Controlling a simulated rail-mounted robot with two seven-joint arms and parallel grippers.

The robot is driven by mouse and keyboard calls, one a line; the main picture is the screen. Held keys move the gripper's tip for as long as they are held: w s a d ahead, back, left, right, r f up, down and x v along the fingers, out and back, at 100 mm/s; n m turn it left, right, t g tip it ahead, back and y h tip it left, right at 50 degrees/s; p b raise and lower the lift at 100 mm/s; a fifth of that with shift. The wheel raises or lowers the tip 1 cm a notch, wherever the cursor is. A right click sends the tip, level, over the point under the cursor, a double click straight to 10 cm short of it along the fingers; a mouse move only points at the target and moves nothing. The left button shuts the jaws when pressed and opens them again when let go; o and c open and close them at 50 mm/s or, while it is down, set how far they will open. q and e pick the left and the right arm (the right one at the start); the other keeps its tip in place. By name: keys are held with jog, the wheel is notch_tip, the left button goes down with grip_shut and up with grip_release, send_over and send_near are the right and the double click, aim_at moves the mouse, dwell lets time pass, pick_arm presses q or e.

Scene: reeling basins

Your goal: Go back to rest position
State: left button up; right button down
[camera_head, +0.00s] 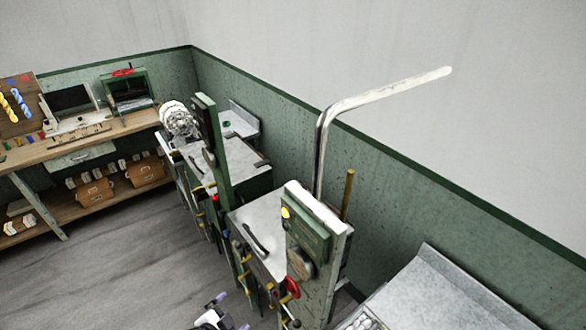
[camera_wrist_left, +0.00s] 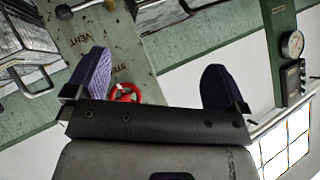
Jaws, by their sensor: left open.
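My left gripper (camera_head: 222,308) shows at the bottom edge of the head view, low in front of the machines. In the left wrist view its two purple-padded fingers (camera_wrist_left: 155,85) stand wide apart with nothing held between them. Beyond them is a red handwheel (camera_wrist_left: 126,92) on a greenish panel marked VENT and STEAM, partly covered by the gripper body. A red handwheel also shows in the head view (camera_head: 291,287). My right gripper is in neither view.
A basin machine with a metal top (camera_head: 262,232) and green control box (camera_head: 305,236) stands close to the gripper. A wooden workbench (camera_head: 95,140) is at the back left. A metal counter (camera_head: 430,295) is at lower right. The grey floor (camera_head: 120,250) at left is clear.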

pick_arm(q)
notch_tip(320, 180, up, 9)
jog(key=s+a+n+y, duration=0.1)
jog(key=n+y, duration=0.1)
jog(key=y, duration=0.1)
jog(key=s+a+r+n+g+y+p, duration=0.15)
jog(key=s+r+n+p, duration=0.25)
jog(key=s+r, duration=0.5)
jog(key=s+a+f+n+g+p, duration=0.1)
jog(key=s+f+n+g+p, duration=0.1)
jog(key=s, duration=0.8)
jog(key=s+a+f+n+g+p, duration=0.1)
jog(key=s+f, duration=0.4)
jog(key=s, duration=0.6)
jog(key=shift+f+n+g+p, duration=0.35)
jog(key=shift+g+p, duration=0.35)
jog(key=shift+g, duration=0.55)
jog(key=shift+r+h, duration=0.1)
jog(key=shift+h, duration=0.15)
